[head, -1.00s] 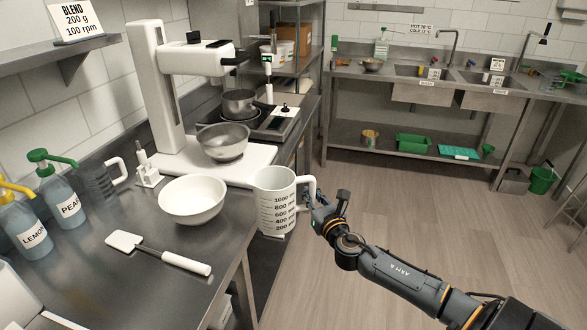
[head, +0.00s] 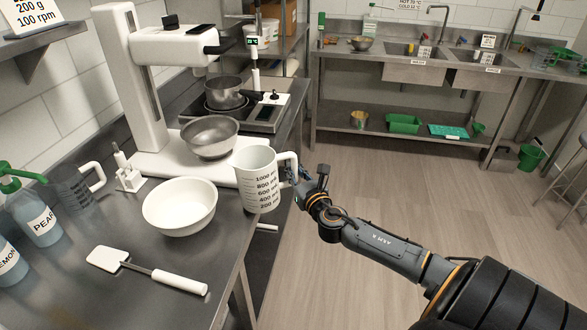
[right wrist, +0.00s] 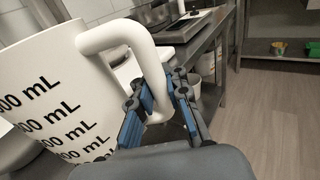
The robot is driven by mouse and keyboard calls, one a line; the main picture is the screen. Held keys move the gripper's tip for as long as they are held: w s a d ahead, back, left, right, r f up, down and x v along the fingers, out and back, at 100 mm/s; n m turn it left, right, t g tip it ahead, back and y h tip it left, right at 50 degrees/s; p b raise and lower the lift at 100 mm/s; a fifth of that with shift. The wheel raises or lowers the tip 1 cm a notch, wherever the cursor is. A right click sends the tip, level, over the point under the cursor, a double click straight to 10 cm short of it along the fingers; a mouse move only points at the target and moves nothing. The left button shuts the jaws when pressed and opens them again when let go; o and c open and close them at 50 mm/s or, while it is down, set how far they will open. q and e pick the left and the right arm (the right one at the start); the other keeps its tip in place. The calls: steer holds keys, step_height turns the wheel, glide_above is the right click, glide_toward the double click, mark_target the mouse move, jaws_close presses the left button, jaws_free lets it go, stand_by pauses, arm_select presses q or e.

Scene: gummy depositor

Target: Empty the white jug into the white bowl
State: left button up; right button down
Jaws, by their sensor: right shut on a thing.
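The white jug (head: 258,181) with black mL markings is upright, just right of the white bowl (head: 179,207), near the counter's right edge. My right gripper (head: 293,176) is shut on the jug's handle. In the right wrist view, the blue-padded fingers (right wrist: 160,112) close around the lower part of the handle, and the jug (right wrist: 60,90) fills the left side. The white bowl stands on the steel counter and its visible inside looks empty. The jug's contents are hidden. My left gripper is not in view.
A white spatula (head: 150,270) lies in front of the bowl. Behind stands a white mixer (head: 150,90) with a steel bowl (head: 209,137). Bottles with pumps (head: 35,220) and a clear jug (head: 75,188) stand at left. Open floor (head: 400,190) lies to the right.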

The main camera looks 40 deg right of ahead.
mark_target(283, 158)
steer(key=shift+w+r+p, duration=0.2)
steer(key=shift+r+p, duration=0.2)
steer(key=shift+r, duration=0.05)
steer(key=shift+a+r+n+p, duration=0.3)
steer(key=shift+r+n+p, duration=0.25)
steer(key=shift+p, duration=0.25)
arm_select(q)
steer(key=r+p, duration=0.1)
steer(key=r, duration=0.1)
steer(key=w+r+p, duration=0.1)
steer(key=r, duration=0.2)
arm_select(e)
steer(key=shift+w+a+r+n, duration=0.25)
steer(key=shift+a+r+n, duration=0.15)
steer(key=shift+r+n, duration=0.2)
arm_select(q)
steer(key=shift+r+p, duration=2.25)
steer(key=shift+p, duration=0.1)
arm_select(e)
steer(key=shift+w+a+r+n, duration=0.15)
steer(key=shift+a+r+n, duration=0.3)
steer(key=shift+r, duration=0.15)
steer(key=shift+w+a+r+n, duration=0.15)
steer(key=shift+a+r+n, duration=0.2)
steer(key=shift+r, duration=0.25)
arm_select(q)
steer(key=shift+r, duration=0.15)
arm_select(e)
steer(key=shift+r, duration=0.1)
